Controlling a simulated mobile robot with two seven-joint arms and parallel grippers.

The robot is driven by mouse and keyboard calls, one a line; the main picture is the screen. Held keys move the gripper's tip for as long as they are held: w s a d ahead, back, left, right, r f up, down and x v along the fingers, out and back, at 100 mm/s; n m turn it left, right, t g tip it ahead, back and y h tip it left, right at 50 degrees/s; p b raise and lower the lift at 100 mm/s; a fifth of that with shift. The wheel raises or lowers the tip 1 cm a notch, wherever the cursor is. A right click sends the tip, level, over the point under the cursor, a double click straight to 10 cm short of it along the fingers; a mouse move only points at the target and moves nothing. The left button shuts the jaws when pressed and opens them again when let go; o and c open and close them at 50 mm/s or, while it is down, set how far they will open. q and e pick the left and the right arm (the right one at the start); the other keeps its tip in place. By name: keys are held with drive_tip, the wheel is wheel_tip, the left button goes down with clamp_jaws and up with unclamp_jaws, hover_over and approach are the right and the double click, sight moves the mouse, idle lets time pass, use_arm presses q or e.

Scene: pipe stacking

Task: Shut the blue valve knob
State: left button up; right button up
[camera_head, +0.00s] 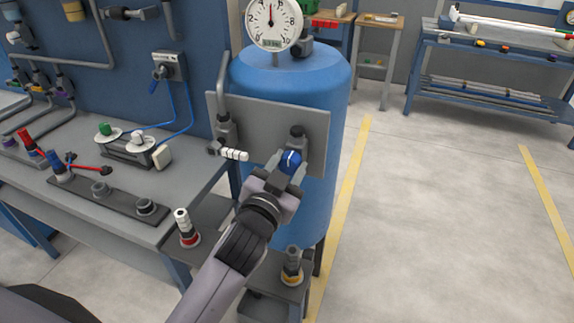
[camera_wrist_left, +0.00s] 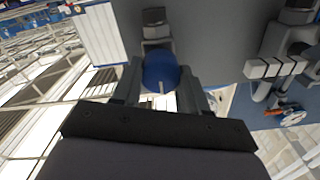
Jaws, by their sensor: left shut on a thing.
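The blue valve knob (camera_head: 290,160) sits on a pipe fitting at the lower right of the grey panel (camera_head: 318,125) on the blue tank. A white line marks its face. My left gripper (camera_head: 284,172) is shut on the knob, with a finger on either side of it. In the left wrist view the knob (camera_wrist_left: 161,71) shows between the two fingers (camera_wrist_left: 162,92), its white mark pointing toward the palm. My right gripper is not in view.
A white-handled valve (camera_head: 234,155) is left of the knob on the same panel. A round gauge (camera_head: 273,22) tops the blue tank (camera_head: 300,80). A grey workbench (camera_head: 110,215) with fittings stands left. Open floor (camera_head: 440,200) lies right.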

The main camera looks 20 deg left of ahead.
use_arm(q)
drive_tip(key=m+p, duration=0.1)
drive_tip(key=m, duration=0.1)
drive_tip(key=m+p, duration=0.1)
drive_tip(key=shift+r+m, duration=0.35)
drive_tip(key=shift+m, duration=0.05)
drive_tip(key=m+p, duration=0.1)
drive_tip(key=m, duration=0.1)
drive_tip(key=shift+d+m, duration=0.1)
drive_tip(key=shift+m, duration=0.3)
drive_tip(key=m, duration=0.5)
drive_tip(key=shift+f, duration=0.1)
drive_tip(key=m, duration=0.5)
drive_tip(key=shift+d+f+m, duration=0.1)
drive_tip(key=shift+f+m, duration=0.05)
drive_tip(key=shift+m, duration=0.25)
drive_tip(key=o, duration=0.8)
drive_tip(key=shift+c, duration=0.2)
drive_tip(key=o, duration=0.3)
drive_tip(key=shift+w, duration=0.1)
drive_tip(key=shift+f, duration=0.1)
